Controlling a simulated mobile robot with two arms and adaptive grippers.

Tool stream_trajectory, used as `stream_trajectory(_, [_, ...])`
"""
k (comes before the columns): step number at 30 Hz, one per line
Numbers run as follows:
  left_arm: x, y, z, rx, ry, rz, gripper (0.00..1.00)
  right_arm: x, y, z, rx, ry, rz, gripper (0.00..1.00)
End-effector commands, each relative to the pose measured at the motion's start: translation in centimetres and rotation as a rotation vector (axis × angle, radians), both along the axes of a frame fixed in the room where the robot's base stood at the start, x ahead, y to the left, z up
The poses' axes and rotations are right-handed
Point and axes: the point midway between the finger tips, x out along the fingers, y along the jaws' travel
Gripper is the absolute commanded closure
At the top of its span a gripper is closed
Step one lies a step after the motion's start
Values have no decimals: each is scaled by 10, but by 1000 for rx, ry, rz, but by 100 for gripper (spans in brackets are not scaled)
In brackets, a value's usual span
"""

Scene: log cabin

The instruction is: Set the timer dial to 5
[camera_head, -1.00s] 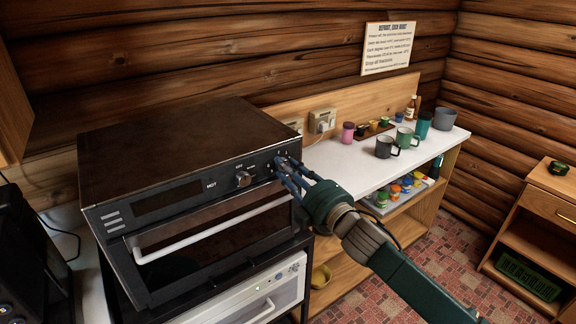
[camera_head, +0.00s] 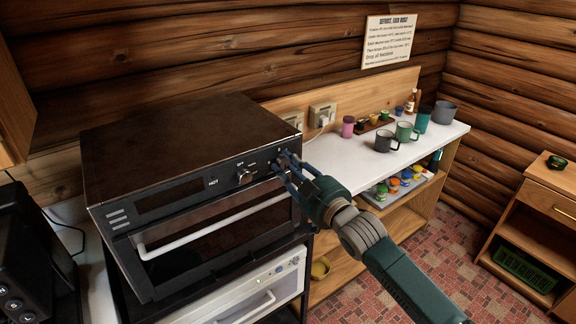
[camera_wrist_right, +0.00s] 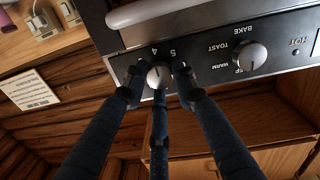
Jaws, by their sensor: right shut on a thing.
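The black oven (camera_head: 190,215) stands at the left in the head view, with a control panel along its front. My right gripper (camera_head: 284,165) is at the right end of this panel. In the wrist view, which shows the panel upside down, my right gripper's fingers are closed around the silver timer dial (camera_wrist_right: 158,75). The numerals 4 and 5 show beside the dial; the fingers cover other marks. I cannot tell exactly where its pointer stands. My left gripper is not in view.
A mode knob (camera_head: 244,176) marked WARM, TOAST and BAKE sits beside the timer dial; it also shows in the wrist view (camera_wrist_right: 251,56). The oven door handle (camera_head: 215,228) runs below. A white counter (camera_head: 345,163) with mugs and jars stands to the right.

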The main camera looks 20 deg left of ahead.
Motion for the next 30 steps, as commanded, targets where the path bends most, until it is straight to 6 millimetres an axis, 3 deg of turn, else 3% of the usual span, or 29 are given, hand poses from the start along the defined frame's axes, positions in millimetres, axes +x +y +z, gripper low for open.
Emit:
stream_trajectory(18, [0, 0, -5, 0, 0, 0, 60, -1, 0, -3, 338, 442, -1, 99])
stream_trajectory(30, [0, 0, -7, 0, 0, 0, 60, -1, 1, -3, 457, 597, 0, 99])
